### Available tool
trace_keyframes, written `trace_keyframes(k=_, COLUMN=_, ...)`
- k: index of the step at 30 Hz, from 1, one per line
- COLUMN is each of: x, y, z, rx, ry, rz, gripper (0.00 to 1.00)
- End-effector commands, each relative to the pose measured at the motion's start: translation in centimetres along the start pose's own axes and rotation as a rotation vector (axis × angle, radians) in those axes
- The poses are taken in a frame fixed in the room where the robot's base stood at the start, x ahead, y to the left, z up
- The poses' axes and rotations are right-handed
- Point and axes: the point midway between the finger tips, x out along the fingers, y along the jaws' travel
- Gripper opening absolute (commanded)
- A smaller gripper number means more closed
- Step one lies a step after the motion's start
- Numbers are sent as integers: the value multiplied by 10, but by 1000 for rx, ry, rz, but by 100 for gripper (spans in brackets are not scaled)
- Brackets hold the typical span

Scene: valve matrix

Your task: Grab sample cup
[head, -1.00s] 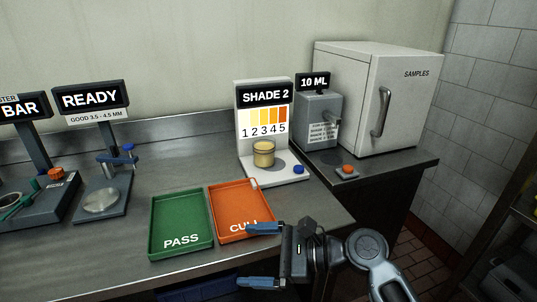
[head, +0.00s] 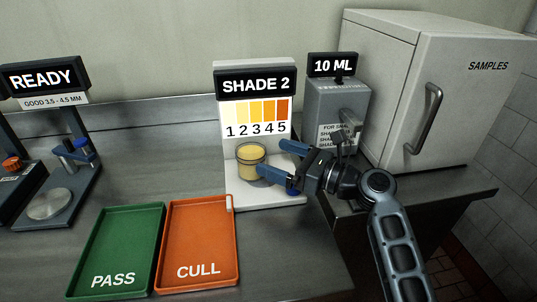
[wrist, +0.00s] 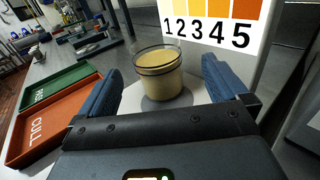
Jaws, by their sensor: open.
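The sample cup (head: 251,162) is a clear cup of yellow contents, upright on the white base of the shade stand (head: 259,112), whose sign reads SHADE 2. In the wrist view the cup (wrist: 158,72) stands ahead of my gripper, between the lines of its two fingers. My gripper (head: 277,164) is open, with blue fingers, and comes at the cup from the right. One fingertip overlaps the cup's lower right edge in the head view. I cannot tell whether it touches.
The 10 ML dispenser (head: 337,110) and the white SAMPLES cabinet (head: 440,90) stand to the right. The READY gauge (head: 50,160) is at the left.

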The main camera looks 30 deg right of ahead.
Motion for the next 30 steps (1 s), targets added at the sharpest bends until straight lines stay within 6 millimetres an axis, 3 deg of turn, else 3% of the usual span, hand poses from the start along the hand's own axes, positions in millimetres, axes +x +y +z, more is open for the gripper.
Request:
trace_keyframes(k=18, x=71, y=6, z=2, rx=-1, ry=0, rz=0, gripper=100)
trace_keyframes(k=26, x=74, y=6, z=2, rx=-1, ry=0, rz=0, gripper=100)
trace_keyframes(k=30, x=74, y=6, z=2, rx=-1, ry=0, rz=0, gripper=89)
